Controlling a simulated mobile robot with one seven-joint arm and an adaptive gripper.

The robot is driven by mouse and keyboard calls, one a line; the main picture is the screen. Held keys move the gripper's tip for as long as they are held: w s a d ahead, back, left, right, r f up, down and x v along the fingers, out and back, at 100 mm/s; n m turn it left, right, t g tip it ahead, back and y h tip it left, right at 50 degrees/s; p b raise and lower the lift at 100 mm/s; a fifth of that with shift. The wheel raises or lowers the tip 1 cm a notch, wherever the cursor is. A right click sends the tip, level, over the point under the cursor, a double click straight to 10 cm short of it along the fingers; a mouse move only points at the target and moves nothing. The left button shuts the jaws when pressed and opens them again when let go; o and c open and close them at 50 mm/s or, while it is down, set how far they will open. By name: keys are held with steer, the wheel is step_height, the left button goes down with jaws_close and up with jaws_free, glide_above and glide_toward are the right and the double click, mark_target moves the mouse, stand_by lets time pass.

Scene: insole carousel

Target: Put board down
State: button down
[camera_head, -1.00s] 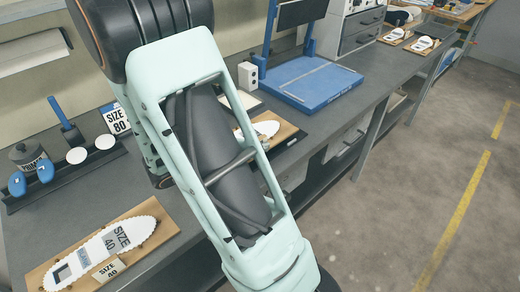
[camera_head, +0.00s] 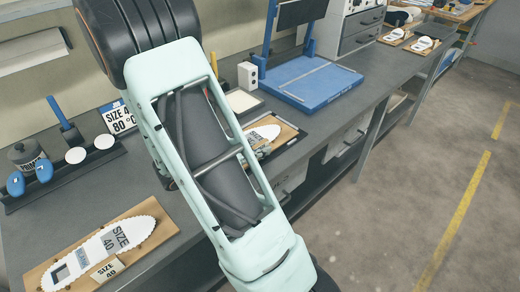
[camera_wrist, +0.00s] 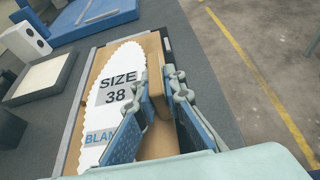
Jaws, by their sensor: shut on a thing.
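The board (camera_wrist: 157,142) is a light-brown wooden plate with a white, scallop-edged insole (camera_wrist: 113,88) on it, marked SIZE 38. In the wrist view, my gripper (camera_wrist: 160,95) is shut on a raised wooden block (camera_wrist: 157,70) along the board's right side, one blue-padded finger on each side. In the head view, the board (camera_head: 287,132) shows beside my arm, over the front part of the bench, and my gripper (camera_head: 264,152) is mostly hidden. A dark edge surrounds the board; I cannot tell whether the board touches the surface below.
Another board (camera_head: 60,262) with a SIZE 40 insole lies on the bench at left. A blue press stand (camera_head: 310,85) and a small white box (camera_head: 247,75) stand behind. A pale square pad (camera_wrist: 40,80) lies left of the held board. The bench front edge is close.

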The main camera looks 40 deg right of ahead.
steer(key=shift+f, duration=0.2)
steer(key=c, duration=2)
jaws_free()
steer(key=shift+r, duration=0.1)
steer(key=shift+r, duration=0.15)
steer(key=shift+a+r, duration=0.1)
steer(key=shift+a, duration=0.25)
steer(key=p+v, duration=0.1)
steer(key=v, duration=1)
steer(key=shift+a, duration=0.15)
